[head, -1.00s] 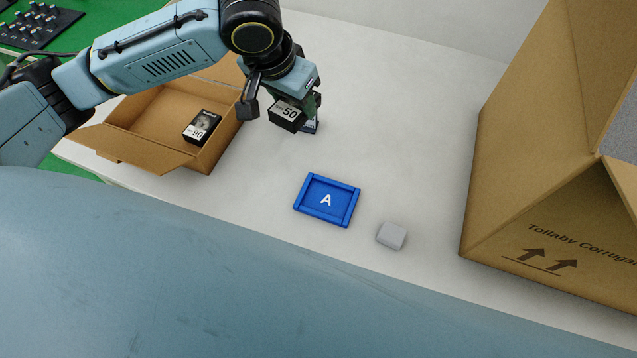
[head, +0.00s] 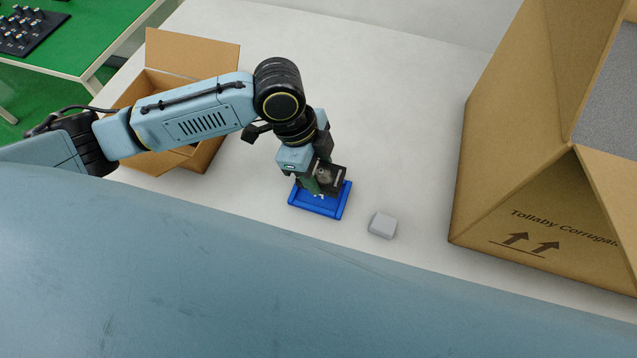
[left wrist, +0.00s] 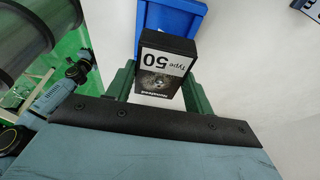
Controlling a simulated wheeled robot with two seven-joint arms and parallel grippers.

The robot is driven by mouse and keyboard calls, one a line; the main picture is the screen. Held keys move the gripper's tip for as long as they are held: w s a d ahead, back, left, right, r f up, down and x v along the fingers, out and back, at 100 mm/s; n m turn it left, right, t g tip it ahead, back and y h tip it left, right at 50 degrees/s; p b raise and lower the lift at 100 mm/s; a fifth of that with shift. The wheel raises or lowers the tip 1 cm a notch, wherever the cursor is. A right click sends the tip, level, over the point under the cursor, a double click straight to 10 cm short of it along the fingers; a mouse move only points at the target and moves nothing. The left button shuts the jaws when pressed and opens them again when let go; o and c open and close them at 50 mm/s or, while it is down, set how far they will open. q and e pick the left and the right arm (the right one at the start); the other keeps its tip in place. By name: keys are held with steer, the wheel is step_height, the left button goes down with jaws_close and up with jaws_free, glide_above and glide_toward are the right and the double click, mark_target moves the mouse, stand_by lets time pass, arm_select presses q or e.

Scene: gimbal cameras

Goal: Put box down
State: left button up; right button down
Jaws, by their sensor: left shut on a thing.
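My left gripper (head: 322,186) is shut on a small black box (head: 331,176). The tray (left wrist: 170,17) also shows beyond the box in the left wrist view. I cannot tell whether the box touches the tray. My right gripper is not in view.
A small grey block (head: 382,225) lies just right of the tray. An open cardboard box (head: 204,50) stands to the left, partly behind my left arm. A large cardboard carton (head: 500,200) stands on the right.

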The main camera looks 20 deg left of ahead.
arm_select(q)
steer(key=shift+f+b, duration=0.3)
steer(key=shift+f, duration=2.55)
steer(key=shift+f, duration=0.15)
steer(key=o, duration=1)
steer(key=shift+o, duration=0.2)
steer(key=p+v, duration=0.1)
steer(key=v, duration=1.1)
